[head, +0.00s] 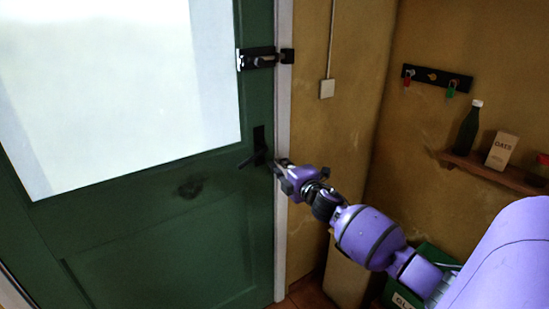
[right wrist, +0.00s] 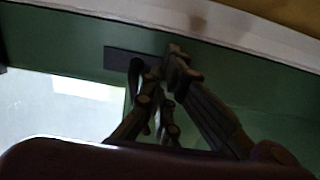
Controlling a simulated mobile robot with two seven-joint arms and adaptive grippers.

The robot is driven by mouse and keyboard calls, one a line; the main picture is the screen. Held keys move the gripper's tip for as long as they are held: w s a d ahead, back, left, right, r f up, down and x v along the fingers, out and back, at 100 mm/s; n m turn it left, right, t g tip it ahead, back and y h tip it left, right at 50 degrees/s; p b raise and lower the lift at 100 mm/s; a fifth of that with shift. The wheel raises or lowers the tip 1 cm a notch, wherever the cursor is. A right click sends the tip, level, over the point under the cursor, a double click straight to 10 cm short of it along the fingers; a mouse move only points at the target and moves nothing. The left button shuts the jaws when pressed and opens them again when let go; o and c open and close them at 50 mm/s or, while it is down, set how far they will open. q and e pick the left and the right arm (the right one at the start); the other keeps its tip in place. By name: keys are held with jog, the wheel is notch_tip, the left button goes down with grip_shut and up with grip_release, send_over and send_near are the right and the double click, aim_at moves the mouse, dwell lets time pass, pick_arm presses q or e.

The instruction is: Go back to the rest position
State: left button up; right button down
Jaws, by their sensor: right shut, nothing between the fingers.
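A green door (head: 160,240) with a large bright pane fills the left of the head view. Its dark lever handle (head: 250,160) sits near the door's right edge, below a dark plate. My purple right arm reaches in from the lower right. Its right gripper (head: 276,166) is at the door edge, just right of the handle, shut and empty. In the right wrist view the dark fingers (right wrist: 165,75) are close together in front of the dark handle plate (right wrist: 122,61); I cannot tell if they touch the handle. My left gripper is in neither view.
A sliding bolt (head: 262,61) is higher on the door edge. A light switch (head: 327,89) and a hook rack (head: 437,78) are on the yellow wall. A shelf (head: 490,171) holds a dark bottle (head: 468,128) and an oats box (head: 502,151). A green crate (head: 432,254) is below, partly behind my arm.

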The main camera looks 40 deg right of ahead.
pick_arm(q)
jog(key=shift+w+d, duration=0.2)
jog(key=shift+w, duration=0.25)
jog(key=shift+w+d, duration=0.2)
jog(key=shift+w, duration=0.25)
pick_arm(e)
jog(key=s, duration=0.3)
jog(key=s+f, duration=0.1)
jog(key=s, duration=0.1)
jog(key=shift+s, duration=0.25)
